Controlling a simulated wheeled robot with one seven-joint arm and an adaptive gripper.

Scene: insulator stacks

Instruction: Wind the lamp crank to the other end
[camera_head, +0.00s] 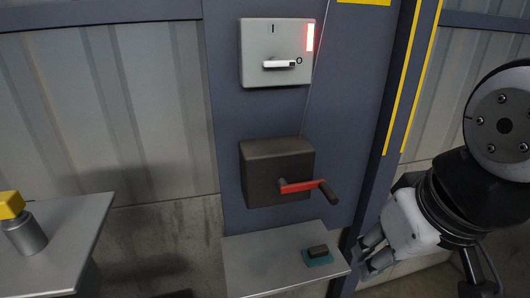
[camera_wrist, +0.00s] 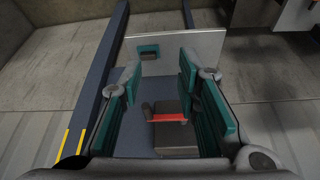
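The crank's red arm (camera_head: 300,186) sits on the front of a dark brown box (camera_head: 265,165) on the blue-grey column. It points right, with a dark handle (camera_head: 328,192) at its right end. In the wrist view the red arm (camera_wrist: 170,118) and the box (camera_wrist: 178,142) show beyond and between my fingers. My gripper (camera_head: 370,252) is at the lower right of the crank, apart from it. In the wrist view my gripper (camera_wrist: 160,80) is open, with teal pads wide apart and nothing held.
A grey switch box (camera_head: 272,50) with a white lever and lit red lamp (camera_head: 310,37) is above the crank. Below, a shelf (camera_head: 255,268) holds a small dark and teal block (camera_head: 318,254). A left table (camera_head: 75,230) holds a yellow-topped cylinder (camera_head: 22,228).

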